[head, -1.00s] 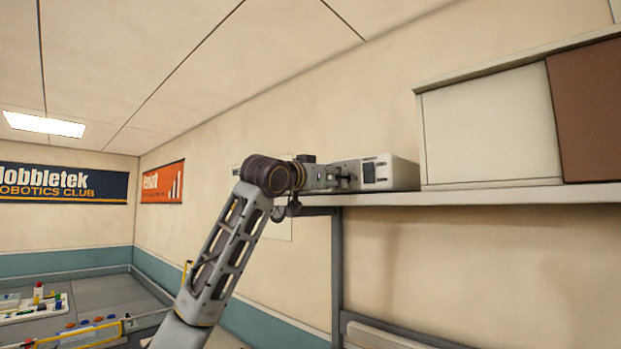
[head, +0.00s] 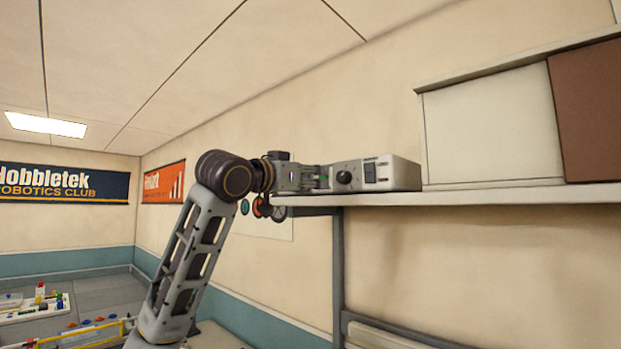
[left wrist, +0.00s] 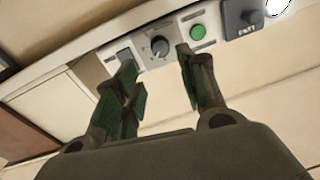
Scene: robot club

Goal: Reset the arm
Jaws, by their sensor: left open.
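A grey control box (head: 402,174) sits at the left end of the wall shelf. Its front carries a black switch (head: 375,172) and a round dark knob (head: 344,177). In the left wrist view the panel shows the switch (left wrist: 124,56), the knob (left wrist: 159,46), a round green button (left wrist: 198,32) and a black lettered part (left wrist: 243,16). My left gripper (head: 312,179) is in front of the panel, its fingers apart with nothing between them. In the left wrist view the gripper (left wrist: 157,62) straddles the knob in the picture; contact cannot be told. My right gripper is out of view.
The shelf (head: 470,197) also bears a long pale cabinet (head: 490,130) with a brown panel (head: 588,110), right of the box. A support post (head: 337,270) stands below the shelf. A table with coloured parts (head: 40,300) is far left.

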